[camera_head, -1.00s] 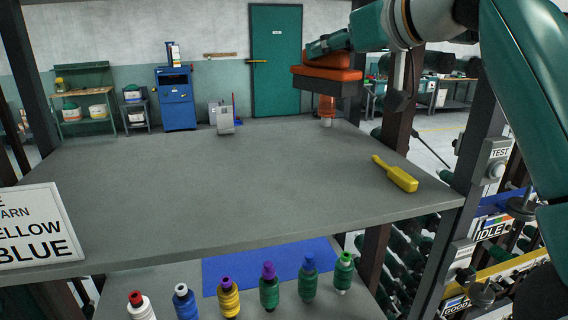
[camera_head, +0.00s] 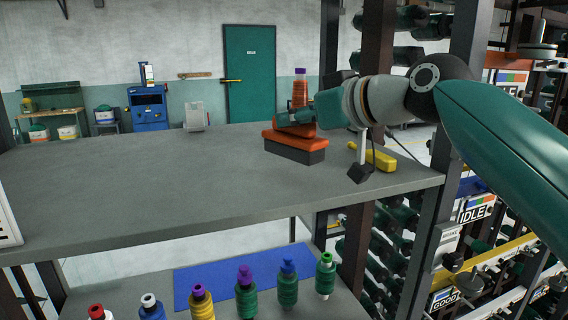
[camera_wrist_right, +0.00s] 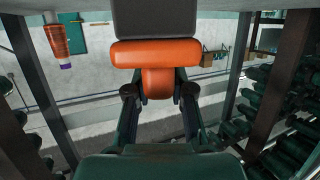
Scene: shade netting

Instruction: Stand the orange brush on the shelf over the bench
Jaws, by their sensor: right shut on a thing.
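The orange brush (camera_head: 290,138) has an orange body and a dark grey bristle block pointing down. It is upright, at or just above the right part of the grey shelf (camera_head: 150,195); I cannot tell whether the bristles touch. My right gripper (camera_head: 302,117) is shut on its orange handle. In the right wrist view the brush (camera_wrist_right: 155,53) sits ahead of the right gripper (camera_wrist_right: 159,90), its handle between the fingers. My left gripper is in no view.
An orange bottle with a purple cap (camera_head: 300,88) stands behind the brush. A yellow-handled thing (camera_head: 378,158) lies to the right, near a post. Below the shelf, several thread spools (camera_head: 245,290) stand by a blue mat (camera_head: 225,270). The shelf's left and middle are clear.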

